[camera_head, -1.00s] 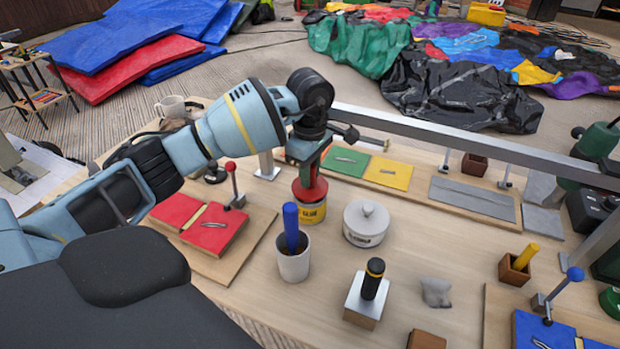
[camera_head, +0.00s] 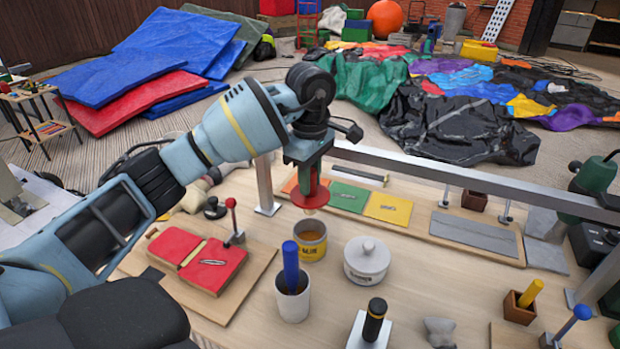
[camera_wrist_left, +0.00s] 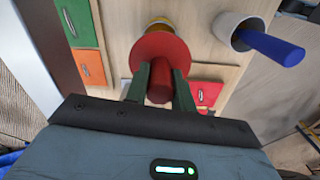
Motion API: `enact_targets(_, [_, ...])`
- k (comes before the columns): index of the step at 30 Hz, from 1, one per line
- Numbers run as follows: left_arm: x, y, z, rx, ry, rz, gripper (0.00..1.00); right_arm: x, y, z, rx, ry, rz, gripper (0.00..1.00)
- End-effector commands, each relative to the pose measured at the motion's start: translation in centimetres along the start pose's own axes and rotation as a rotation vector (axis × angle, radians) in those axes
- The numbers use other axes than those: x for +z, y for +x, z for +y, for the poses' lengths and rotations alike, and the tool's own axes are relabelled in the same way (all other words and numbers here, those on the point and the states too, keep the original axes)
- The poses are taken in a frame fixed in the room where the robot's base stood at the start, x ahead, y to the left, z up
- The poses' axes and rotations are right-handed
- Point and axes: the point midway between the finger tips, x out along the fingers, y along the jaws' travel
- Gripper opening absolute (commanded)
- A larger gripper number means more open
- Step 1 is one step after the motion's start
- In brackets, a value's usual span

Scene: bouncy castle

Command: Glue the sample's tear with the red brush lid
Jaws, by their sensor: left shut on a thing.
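My left gripper (camera_head: 308,178) is shut on the red brush lid (camera_head: 310,199) and holds it upright, just above the open yellow glue tin (camera_head: 311,246). Amber glue shows inside the tin. The brush end cannot be made out. In the left wrist view the fingers (camera_wrist_left: 160,88) grip the lid's knob, and its red disc (camera_wrist_left: 160,52) hides most of the tin. A red sample (camera_head: 200,262) lies on a wooden board at the left, with a pale gap between its two pieces and a red-knobbed clamp (camera_head: 234,230) beside it. My right gripper is out of view.
A grey cup with a blue handle (camera_head: 291,268) and a white lidded pot (camera_head: 367,261) stand close to the tin. A black-handled block (camera_head: 375,322) is in front. A metal rail (camera_head: 430,173) crosses behind. Green (camera_head: 348,197) and yellow (camera_head: 388,208) swatches lie on the back board.

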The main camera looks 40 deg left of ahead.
Motion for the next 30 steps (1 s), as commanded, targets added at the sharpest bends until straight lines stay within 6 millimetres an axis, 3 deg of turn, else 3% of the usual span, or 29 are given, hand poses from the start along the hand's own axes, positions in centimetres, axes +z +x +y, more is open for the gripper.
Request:
enact_targets(8, [0.1, 0.0, 0.0, 0.001, 0.006, 0.000, 0.06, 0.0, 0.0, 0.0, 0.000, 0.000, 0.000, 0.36])
enact_targets(13, [1.5, 0.4, -0.8, 0.007, 0.159, 0.006, 0.06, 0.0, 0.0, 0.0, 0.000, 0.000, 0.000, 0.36])
enact_targets(17, [4.1, 1.1, -2.5, 0.012, 0.459, 0.015, 0.06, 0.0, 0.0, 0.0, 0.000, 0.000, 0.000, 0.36])
enact_targets(24, [9.3, 2.9, -7.4, 0.010, 1.124, 0.020, 0.06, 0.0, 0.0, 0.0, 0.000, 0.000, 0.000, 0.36])
enact_targets(30, [11.8, 4.0, -10.8, 0.004, 1.508, 0.010, 0.06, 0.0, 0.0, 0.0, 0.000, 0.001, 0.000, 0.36])
